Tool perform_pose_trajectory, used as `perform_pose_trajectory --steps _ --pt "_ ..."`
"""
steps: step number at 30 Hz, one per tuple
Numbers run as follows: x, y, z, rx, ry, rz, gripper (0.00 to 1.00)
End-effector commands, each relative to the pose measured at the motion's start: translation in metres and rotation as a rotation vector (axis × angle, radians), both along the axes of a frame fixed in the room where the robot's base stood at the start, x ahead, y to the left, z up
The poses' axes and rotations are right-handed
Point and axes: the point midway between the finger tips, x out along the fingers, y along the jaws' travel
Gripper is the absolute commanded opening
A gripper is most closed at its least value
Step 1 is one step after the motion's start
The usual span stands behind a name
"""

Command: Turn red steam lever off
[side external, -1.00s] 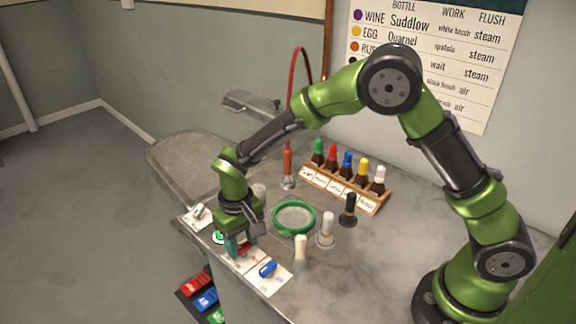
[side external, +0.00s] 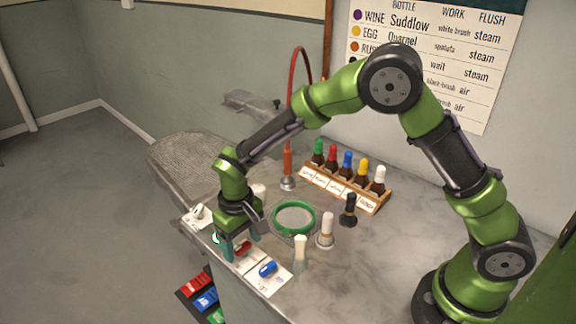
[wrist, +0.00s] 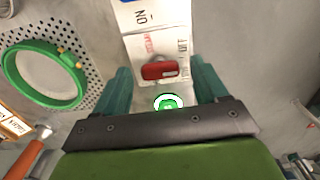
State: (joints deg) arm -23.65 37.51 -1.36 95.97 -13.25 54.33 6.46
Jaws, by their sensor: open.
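The red steam lever (side external: 243,248) sits on a white plate at the counter's front edge. In the wrist view the red lever (wrist: 160,70) lies crosswise on its plate, below red lettering and left of a label that seems to read OFF. My gripper (side external: 241,243) is low over the plate, pointing down. In the wrist view my gripper (wrist: 161,68) is open, with one teal finger on each side of the lever. I see gaps between the lever and both fingers. Whether the fingertips touch the plate is unclear.
A blue lever (side external: 267,269) on its own plate is just right of the red one. A white lever (side external: 198,211) and a green-and-white round button (wrist: 168,102) are close by. A green ring (side external: 294,217), brushes and a bottle rack (side external: 345,187) stand behind.

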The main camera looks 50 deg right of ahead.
Motion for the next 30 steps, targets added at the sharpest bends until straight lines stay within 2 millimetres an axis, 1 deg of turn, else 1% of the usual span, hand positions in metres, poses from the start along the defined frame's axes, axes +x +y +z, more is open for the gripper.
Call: perform_pose_trajectory --steps 5,8,11,21,24,27,30 --pt "0.0 0.0 0.002 0.0 -0.001 -0.001 0.72" --pt "0.001 0.0 0.011 0.002 -0.004 -0.001 0.72" --pt "0.001 0.0 0.028 0.002 -0.006 -0.001 0.72" --pt "0.001 0.0 0.111 0.002 -0.006 0.0 0.72" --pt "0.001 0.0 0.133 0.002 -0.006 0.0 0.72" --pt "0.001 0.0 0.149 0.002 -0.004 -0.001 0.72" --pt "0.001 0.0 0.161 0.0 -0.003 0.0 0.72"
